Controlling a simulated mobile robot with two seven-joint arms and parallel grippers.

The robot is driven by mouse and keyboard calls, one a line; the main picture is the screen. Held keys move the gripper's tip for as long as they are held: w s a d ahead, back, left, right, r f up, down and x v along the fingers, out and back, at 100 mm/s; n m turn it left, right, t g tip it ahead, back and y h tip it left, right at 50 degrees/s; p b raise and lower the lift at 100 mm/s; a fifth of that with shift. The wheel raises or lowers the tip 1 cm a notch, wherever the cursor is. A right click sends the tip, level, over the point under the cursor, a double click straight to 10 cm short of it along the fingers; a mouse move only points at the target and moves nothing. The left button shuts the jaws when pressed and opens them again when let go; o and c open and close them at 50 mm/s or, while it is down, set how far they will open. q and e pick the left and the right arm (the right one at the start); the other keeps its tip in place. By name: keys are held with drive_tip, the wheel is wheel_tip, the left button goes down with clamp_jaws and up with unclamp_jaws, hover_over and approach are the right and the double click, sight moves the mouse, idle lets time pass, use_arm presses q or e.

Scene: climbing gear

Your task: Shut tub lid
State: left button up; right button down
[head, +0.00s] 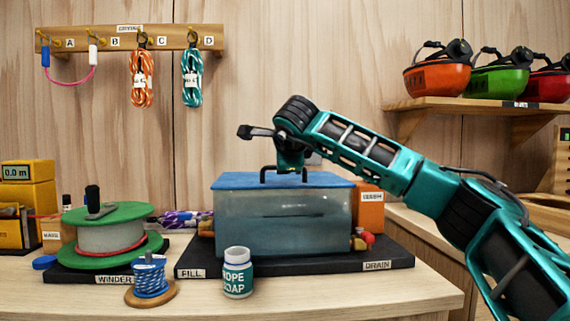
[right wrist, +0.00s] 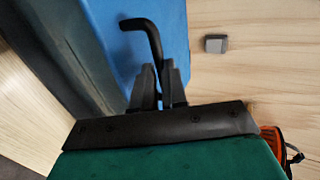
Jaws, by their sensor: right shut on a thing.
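The tub (head: 283,222) is a translucent grey-blue box on a dark base in the middle of the bench. Its blue lid (head: 235,181) lies flat across the tub's top. A black bent handle (head: 265,176) stands up from the lid. My right gripper (head: 291,168) comes down from above and is shut on this handle. In the right wrist view the fingers (right wrist: 160,85) close around the handle (right wrist: 146,32), with the blue lid (right wrist: 110,40) beneath. My left gripper is in neither view.
A rope soap jar (head: 238,275) stands before the tub. A winder with a green spool (head: 110,236) and a small blue cord spool (head: 150,280) are at left. An orange box (head: 369,212) stands right behind the tub. Helmets (head: 437,80) sit on a shelf at upper right.

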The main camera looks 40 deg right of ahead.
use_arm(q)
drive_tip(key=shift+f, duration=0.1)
use_arm(e)
drive_tip(key=c, duration=1.4)
unclamp_jaws()
drive_tip(key=shift+s+a+f+g, duration=0.1)
drive_tip(key=shift+s+f+g, duration=0.1)
drive_tip(key=shift+f, duration=0.4)
drive_tip(key=shift+s+a+f+g, duration=0.1)
drive_tip(key=shift+f+g, duration=0.1)
drive_tip(key=shift+f, duration=0.35)
use_arm(q)
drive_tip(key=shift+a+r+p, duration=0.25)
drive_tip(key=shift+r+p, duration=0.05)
drive_tip(key=shift+p, duration=0.4)
use_arm(e)
drive_tip(key=v, duration=0.9)
drive_tip(key=r+v, duration=0.1)
drive_tip(key=v, duration=0.3)
drive_tip(key=shift+d, duration=0.2)
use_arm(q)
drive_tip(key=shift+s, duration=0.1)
